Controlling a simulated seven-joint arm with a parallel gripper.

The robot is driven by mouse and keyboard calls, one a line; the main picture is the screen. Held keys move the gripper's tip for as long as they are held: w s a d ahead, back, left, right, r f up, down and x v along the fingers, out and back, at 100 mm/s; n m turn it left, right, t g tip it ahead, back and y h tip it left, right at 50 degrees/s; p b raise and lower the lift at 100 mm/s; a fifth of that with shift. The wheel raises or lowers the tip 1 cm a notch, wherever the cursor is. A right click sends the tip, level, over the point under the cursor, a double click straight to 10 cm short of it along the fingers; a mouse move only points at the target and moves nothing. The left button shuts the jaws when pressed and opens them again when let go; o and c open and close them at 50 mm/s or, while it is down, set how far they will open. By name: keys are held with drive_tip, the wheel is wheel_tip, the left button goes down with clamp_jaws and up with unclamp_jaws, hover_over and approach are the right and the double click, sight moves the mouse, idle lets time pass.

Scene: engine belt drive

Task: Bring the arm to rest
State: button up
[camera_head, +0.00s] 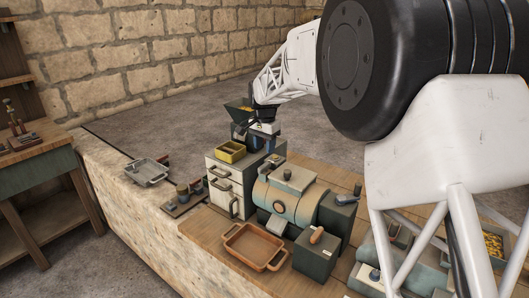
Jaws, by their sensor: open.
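My arm reaches in from the right, with its large black joint and white links filling much of the right side. My gripper (257,137) is at the far end of the arm, above the back of a small drawer cabinet (225,185). Its jaws are open and small in view, and I see nothing held between them. A yellow open box (230,152) sits on top of the cabinet, just left of and in front of the gripper. I cannot tell whether the gripper touches anything behind the box.
A green-grey machine (287,203) stands right of the cabinet. An orange-brown tray (253,246) lies on the wooden bench in front, with a dark box (316,254) beside it. A grey metal tray (147,172) is on the stone ledge at left. My arm hides much at right.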

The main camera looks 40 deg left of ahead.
drive_tip(key=shift+r, duration=0.15)
idle(0.5)
drive_tip(key=shift+w+d+r, duration=0.1)
drive_tip(key=shift+d, duration=0.1)
drive_tip(key=w+d+r, duration=0.1)
drive_tip(key=d+r, duration=0.3)
drive_tip(key=d, duration=0.7)
drive_tip(key=d+r, duration=0.4)
drive_tip(key=d, duration=0.8)
drive_tip(key=s+d+r+t, duration=0.1)
drive_tip(key=s+d+r, duration=0.15)
drive_tip(key=d, duration=0.75)
drive_tip(key=s+d+r, duration=0.1)
drive_tip(key=s+d, duration=0.2)
drive_tip(key=d, duration=0.7)
drive_tip(key=s+d+t, duration=0.1)
drive_tip(key=s+d, duration=1.1)
drive_tip(key=d, duration=0.4)
drive_tip(key=s+d+f, duration=0.4)
drive_tip(key=s+d, duration=0.2)
drive_tip(key=s, duration=0.2)
drive_tip(key=s+d+f, duration=0.3)
drive_tip(key=s+d, duration=0.2)
drive_tip(key=s, duration=0.4)
drive_tip(key=shift+d+f+t, duration=0.3)
drive_tip(key=shift+d+f, duration=0.05)
drive_tip(key=shift+f, duration=0.05)
drive_tip(key=shift+s, duration=0.1)
